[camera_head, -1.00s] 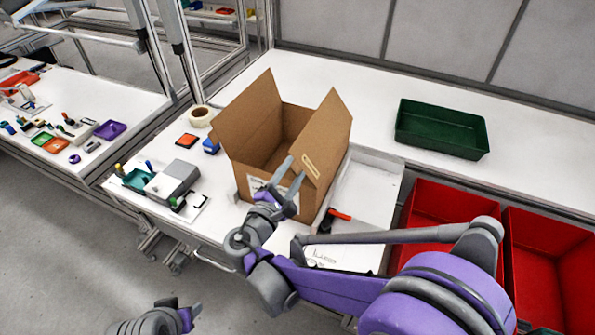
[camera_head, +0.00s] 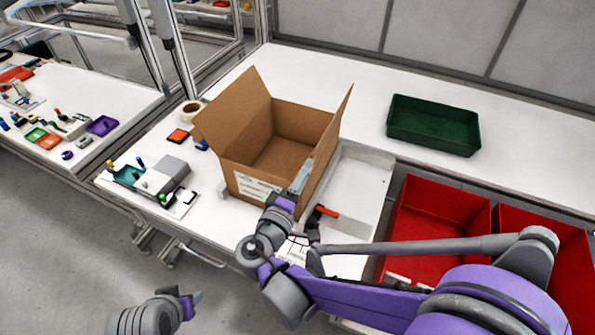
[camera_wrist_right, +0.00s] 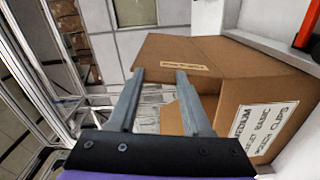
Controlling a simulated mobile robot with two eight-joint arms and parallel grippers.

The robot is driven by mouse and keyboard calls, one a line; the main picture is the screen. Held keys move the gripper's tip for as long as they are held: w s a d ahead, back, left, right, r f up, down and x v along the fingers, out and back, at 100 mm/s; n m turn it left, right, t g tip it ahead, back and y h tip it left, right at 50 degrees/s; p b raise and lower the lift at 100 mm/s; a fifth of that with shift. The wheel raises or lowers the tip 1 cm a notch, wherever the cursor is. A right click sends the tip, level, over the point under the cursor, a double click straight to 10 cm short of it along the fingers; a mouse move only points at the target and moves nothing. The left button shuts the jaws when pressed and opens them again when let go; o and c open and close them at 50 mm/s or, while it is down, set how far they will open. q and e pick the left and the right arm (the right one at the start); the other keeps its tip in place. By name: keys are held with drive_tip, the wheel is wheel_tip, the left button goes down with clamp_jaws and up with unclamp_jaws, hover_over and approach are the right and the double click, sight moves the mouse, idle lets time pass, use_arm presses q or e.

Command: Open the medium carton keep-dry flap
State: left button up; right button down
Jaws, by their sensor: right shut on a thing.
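The medium carton (camera_head: 290,130) is an open brown box on the white bench, with a white printed label on its front. Its left flap stands up and leans outward. The right flap (camera_head: 333,128), nearly edge-on in the head view, carries a small yellow label in the right wrist view (camera_wrist_right: 185,66). My right gripper (camera_head: 302,172) is at the near end of that flap, by the front right corner. Its fingers (camera_wrist_right: 160,76) stand apart with the flap's end at their tips, shut on it; the exact contact is hard to see. My left gripper (camera_head: 190,305) is low, away from the carton; its jaws are unclear.
A green tray (camera_head: 433,125) sits at the back right, and red bins (camera_head: 437,225) stand at the bench's right front. A red-handled tool (camera_head: 327,211) lies right of the carton. A grey block (camera_head: 163,175), a tape roll (camera_head: 191,112) and small items lie left.

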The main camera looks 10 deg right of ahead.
drive_tip(key=shift+s+d+m, duration=0.2)
drive_tip(key=shift+d+m, duration=0.05)
drive_tip(key=shift+m, duration=0.25)
drive_tip(key=shift+f, duration=0.1)
drive_tip(key=shift+c, duration=1.6)
unclamp_jaws()
drive_tip(key=shift+s, duration=0.1)
use_arm(q)
drive_tip(key=shift+s+f+b, duration=0.25)
drive_tip(key=shift+f+b, duration=0.15)
drive_tip(key=shift+f, duration=0.15)
drive_tip(key=shift+s+f+b, duration=0.2)
drive_tip(key=shift+f+b, duration=0.15)
drive_tip(key=shift+f, duration=0.2)
use_arm(e)
drive_tip(key=v, duration=1)
drive_tip(key=shift+s+a, duration=0.2)
drive_tip(key=shift+s, duration=0.1)
